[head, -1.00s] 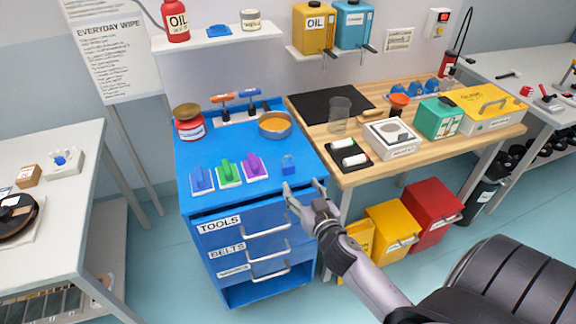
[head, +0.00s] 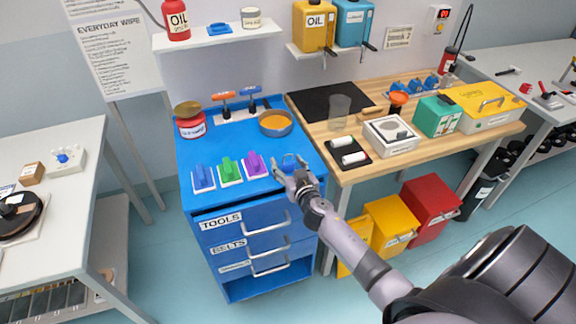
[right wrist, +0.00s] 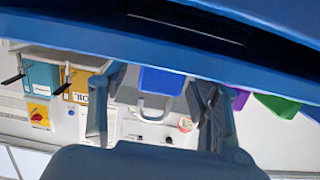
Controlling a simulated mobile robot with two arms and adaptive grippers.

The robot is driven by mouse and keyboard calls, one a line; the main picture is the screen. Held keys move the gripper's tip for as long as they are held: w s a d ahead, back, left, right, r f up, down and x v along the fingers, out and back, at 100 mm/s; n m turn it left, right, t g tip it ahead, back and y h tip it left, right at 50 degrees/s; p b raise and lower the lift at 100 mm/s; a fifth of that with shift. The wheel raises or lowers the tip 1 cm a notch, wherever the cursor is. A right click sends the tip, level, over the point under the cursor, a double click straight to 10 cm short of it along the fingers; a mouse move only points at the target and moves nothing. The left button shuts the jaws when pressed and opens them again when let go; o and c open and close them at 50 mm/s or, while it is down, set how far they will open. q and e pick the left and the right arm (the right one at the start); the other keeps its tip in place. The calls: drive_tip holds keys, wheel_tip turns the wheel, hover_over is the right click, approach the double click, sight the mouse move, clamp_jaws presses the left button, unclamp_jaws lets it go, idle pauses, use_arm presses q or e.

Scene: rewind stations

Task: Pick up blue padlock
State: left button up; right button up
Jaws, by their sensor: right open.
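The small blue padlock (head: 289,159) is on the blue cabinet top (head: 240,200), near its right front corner. My right gripper (head: 289,166) is at the padlock, open, and partly hides it in the head view. In the right wrist view, which is upside down, the padlock body (right wrist: 161,80) and its grey shackle (right wrist: 153,108) show between the two spread fingers, with a gap on each side. My left gripper is not in view.
Purple (head: 254,164), green (head: 230,172) and blue (head: 203,179) holders stand left of the padlock. An orange-filled bowl (head: 275,123) is behind it.

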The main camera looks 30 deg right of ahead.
drive_tip(key=shift+s, duration=0.1)
drive_tip(key=shift+c, duration=0.3)
clamp_jaws()
idle(0.4)
drive_tip(key=shift+r, duration=0.1)
